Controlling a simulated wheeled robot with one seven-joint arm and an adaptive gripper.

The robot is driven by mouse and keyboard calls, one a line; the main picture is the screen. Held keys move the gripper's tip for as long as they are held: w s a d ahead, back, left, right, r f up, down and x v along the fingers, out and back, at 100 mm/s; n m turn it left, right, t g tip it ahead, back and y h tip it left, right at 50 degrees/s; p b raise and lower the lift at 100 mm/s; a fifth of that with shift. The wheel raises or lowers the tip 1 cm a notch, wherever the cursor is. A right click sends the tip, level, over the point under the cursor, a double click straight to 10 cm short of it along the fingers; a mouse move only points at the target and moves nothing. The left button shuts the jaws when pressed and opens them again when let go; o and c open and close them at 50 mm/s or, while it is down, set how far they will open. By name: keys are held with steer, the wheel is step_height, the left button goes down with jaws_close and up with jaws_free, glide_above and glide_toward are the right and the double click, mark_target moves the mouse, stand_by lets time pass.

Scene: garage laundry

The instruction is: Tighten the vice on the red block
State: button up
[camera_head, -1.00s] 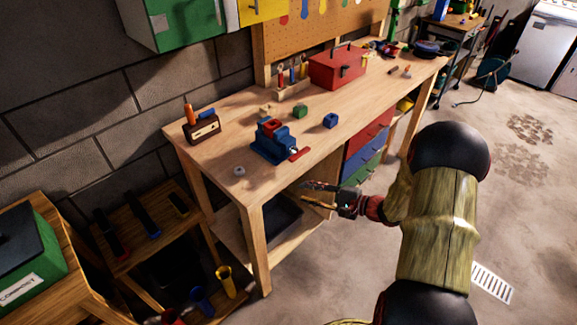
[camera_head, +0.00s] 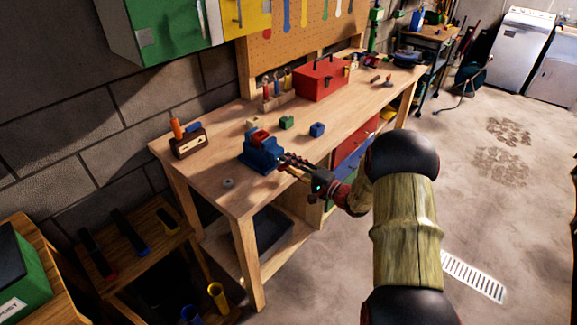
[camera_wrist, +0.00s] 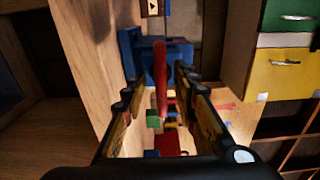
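The blue vice (camera_head: 262,155) stands on the workbench near its front edge, with the red block (camera_head: 260,136) at its top between the jaws. In the wrist view the vice (camera_wrist: 150,50) is straight ahead, and its red handle (camera_wrist: 160,78) lies between my two fingers. My gripper (camera_head: 287,163) is at the handle side of the vice, at the bench's front edge. In the wrist view its fingers (camera_wrist: 163,92) are apart, one on each side of the handle. I cannot tell whether either finger touches it. The gripper hides the handle in the head view.
On the wooden workbench (camera_head: 225,200) are a green block (camera_head: 286,122), a blue block (camera_head: 317,130), a red toolbox (camera_head: 320,80), a small grey round piece (camera_head: 228,183) and a brown wooden block (camera_head: 188,146). Coloured drawers (camera_head: 350,160) sit below. The floor at right is clear.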

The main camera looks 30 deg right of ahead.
steer(key=shift+w+a, duration=0.1)
steer(key=shift+w, duration=0.25)
steer(key=shift+c, duration=0.4)
jaws_close()
